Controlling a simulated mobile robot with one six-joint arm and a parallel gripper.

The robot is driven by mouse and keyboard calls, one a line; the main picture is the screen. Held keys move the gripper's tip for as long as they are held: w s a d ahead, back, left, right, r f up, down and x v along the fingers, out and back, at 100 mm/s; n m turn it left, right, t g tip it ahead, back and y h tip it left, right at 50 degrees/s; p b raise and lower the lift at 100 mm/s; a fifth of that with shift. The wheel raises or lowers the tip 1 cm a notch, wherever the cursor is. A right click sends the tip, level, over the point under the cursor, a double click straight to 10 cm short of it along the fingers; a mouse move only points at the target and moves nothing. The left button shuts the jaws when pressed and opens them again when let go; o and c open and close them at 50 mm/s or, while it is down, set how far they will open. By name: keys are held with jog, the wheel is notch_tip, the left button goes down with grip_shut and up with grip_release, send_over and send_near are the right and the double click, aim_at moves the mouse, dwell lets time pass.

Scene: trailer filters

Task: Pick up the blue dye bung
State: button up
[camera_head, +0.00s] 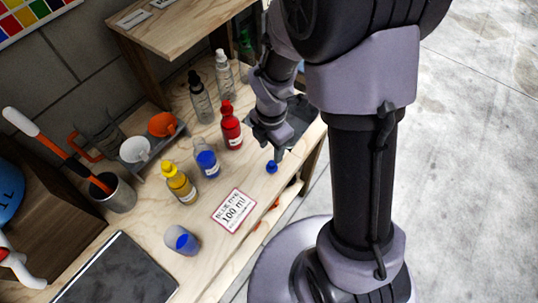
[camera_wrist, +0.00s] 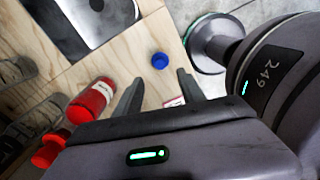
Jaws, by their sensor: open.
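The blue dye bung (camera_head: 271,167) is a small blue cap on the wooden bench, near its front right edge. In the wrist view the bung (camera_wrist: 159,60) lies on bare wood, beyond the fingertips and roughly in line with the space between them. My gripper (camera_head: 279,153) is just above the bung in the head view, pointing down. In the wrist view my gripper (camera_wrist: 160,80) has its two fingers spread with nothing between them. I cannot tell the exact height of the fingertips over the bench.
A red bottle (camera_head: 231,127) stands left of my gripper. A bottle of blue liquid (camera_head: 207,160), a yellow bottle (camera_head: 179,184) and a beaker with blue liquid (camera_head: 182,240) stand further left. A "BLUE DYE 100 ml" card (camera_head: 233,211) lies in front. A shelf (camera_head: 185,28) overhangs the back.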

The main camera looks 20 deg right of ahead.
aim_at(272, 163)
notch_tip(272, 163, down, 5)
jog(key=shift+r+b, duration=0.2)
jog(key=shift+b, duration=0.5)
jog(key=f+b, duration=0.2)
jog(key=f, duration=0.1)
jog(key=f+b, duration=0.1)
jog(key=f, duration=0.1)
jog(key=shift+d+f, duration=0.15)
jog(key=shift+d, duration=0.1)
jog(key=shift+r, duration=0.2)
grip_shut()
